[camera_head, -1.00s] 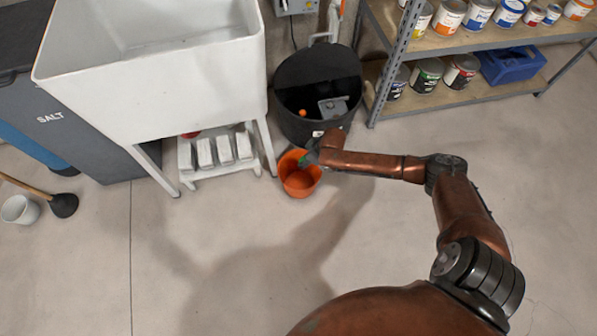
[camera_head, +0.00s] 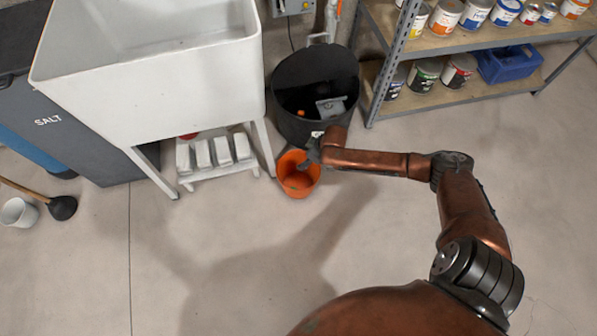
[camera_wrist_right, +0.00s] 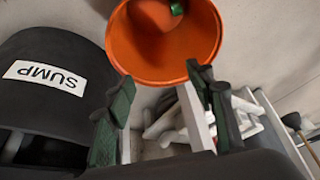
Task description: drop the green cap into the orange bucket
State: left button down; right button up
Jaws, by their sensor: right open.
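The orange bucket (camera_head: 304,184) stands on the floor between the white sink and the black sump tub. It fills the top of the right wrist view (camera_wrist_right: 150,58). The green cap (camera_wrist_right: 177,8) shows inside the bucket in the right wrist view, at the frame's top edge. In the head view I cannot clearly make it out. My right gripper (camera_head: 309,157) is over the bucket's upper right rim. In the right wrist view its fingers (camera_wrist_right: 162,88) are spread apart with nothing between them. My left gripper is not in view.
The black sump tub (camera_head: 290,125) stands just behind the bucket. The white sink (camera_head: 165,95) and a low white rack (camera_head: 225,172) are to the left. A metal shelf (camera_head: 428,102) with paint cans is at the right. Floor in front is clear.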

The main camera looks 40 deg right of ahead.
jog(key=v, duration=0.9)
jog(key=shift+s+r, duration=0.25)
jog(key=shift+r, duration=0.1)
